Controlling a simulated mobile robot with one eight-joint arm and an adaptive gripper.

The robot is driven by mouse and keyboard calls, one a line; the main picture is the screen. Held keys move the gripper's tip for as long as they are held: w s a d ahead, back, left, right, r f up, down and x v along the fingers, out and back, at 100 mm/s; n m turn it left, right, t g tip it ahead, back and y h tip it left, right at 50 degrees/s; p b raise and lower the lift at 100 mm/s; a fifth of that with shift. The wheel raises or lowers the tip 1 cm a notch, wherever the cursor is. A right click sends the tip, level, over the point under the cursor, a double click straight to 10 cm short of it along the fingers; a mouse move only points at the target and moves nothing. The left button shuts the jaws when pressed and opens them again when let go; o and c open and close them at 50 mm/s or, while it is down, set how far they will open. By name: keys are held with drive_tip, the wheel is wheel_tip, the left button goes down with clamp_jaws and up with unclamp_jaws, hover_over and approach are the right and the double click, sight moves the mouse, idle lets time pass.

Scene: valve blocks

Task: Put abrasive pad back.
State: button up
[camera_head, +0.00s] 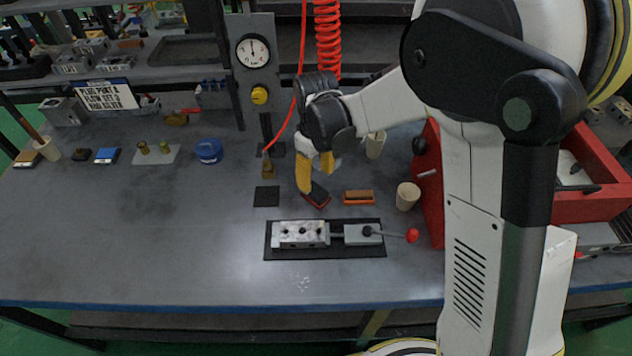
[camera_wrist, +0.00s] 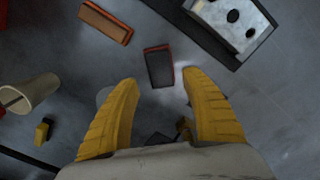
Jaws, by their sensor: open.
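A dark pad with a red edge (camera_head: 317,198), which looks like the abrasive pad, lies on the grey bench behind the valve block. In the wrist view the pad (camera_wrist: 159,67) sits just beyond and between my fingertips, with nothing covering its top. My gripper (camera_head: 312,180) has yellow fingers pointing down near the pad; in the wrist view its fingers (camera_wrist: 159,78) are spread apart and hold nothing. Whether a finger touches the pad cannot be told. A bare black square mat (camera_head: 266,196) lies left of the pad.
An orange-brown block (camera_head: 358,197) lies right of the pad. The valve block (camera_head: 300,234) and a red-knobbed clamp (camera_head: 412,235) stand in front on a dark mat. A beige cup (camera_head: 407,196) and red bin (camera_head: 433,185) are at right.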

sight(316, 190)
drive_tip(key=s+d+r+m+t+p, duration=0.15)
drive_tip(key=s+d+r, duration=0.3)
drive_tip(key=r, duration=0.45)
drive_tip(key=s+d+r+m+t+p, duration=0.1)
drive_tip(key=s+d+r+m+t, duration=0.15)
drive_tip(key=d+r, duration=0.45)
drive_tip(key=s+d+r+m+t, duration=0.1)
drive_tip(key=s+d+m, duration=0.1)
drive_tip(key=s, duration=0.3)
drive_tip(key=s+d+r+m+t, duration=0.2)
drive_tip(key=s, duration=0.3)
drive_tip(key=shift+s+m, duration=0.3)
drive_tip(key=shift+s, duration=0.1)
drive_tip(key=shift+r, duration=0.1)
